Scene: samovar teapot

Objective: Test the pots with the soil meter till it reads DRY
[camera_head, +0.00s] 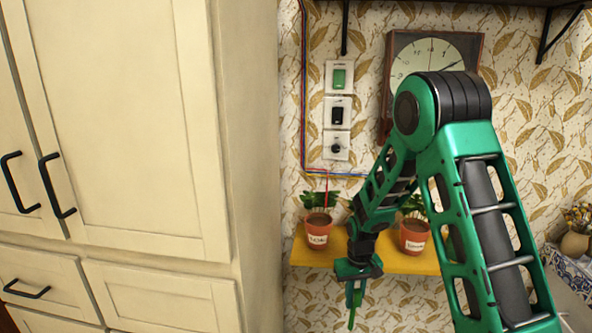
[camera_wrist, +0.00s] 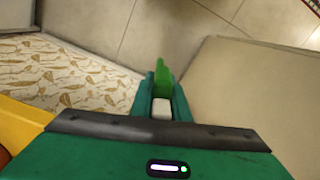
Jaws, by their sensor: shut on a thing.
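Two terracotta pots with white labels and leafy plants stand on a yellow wall shelf (camera_head: 430,264): the left pot (camera_head: 318,236) and the right pot (camera_head: 413,240). The labels are too small to read. My gripper (camera_head: 355,284) points down in front of the shelf, between the pots. It is shut on a bright green thing (camera_head: 351,312), apparently the soil meter, which hangs below the fingers. In the wrist view, a white part (camera_wrist: 162,108) shows between the fingers, with the green part (camera_wrist: 163,74) beyond. No reading is visible. My arm partly hides the right pot.
A tall cream cabinet (camera_head: 130,130) stands close on the left. Wall switches (camera_head: 338,108) and a framed clock (camera_head: 440,52) are above the shelf. Dried flowers in a vase (camera_head: 575,243) stand at right. Open tiled floor (camera_wrist: 190,40) shows in the wrist view.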

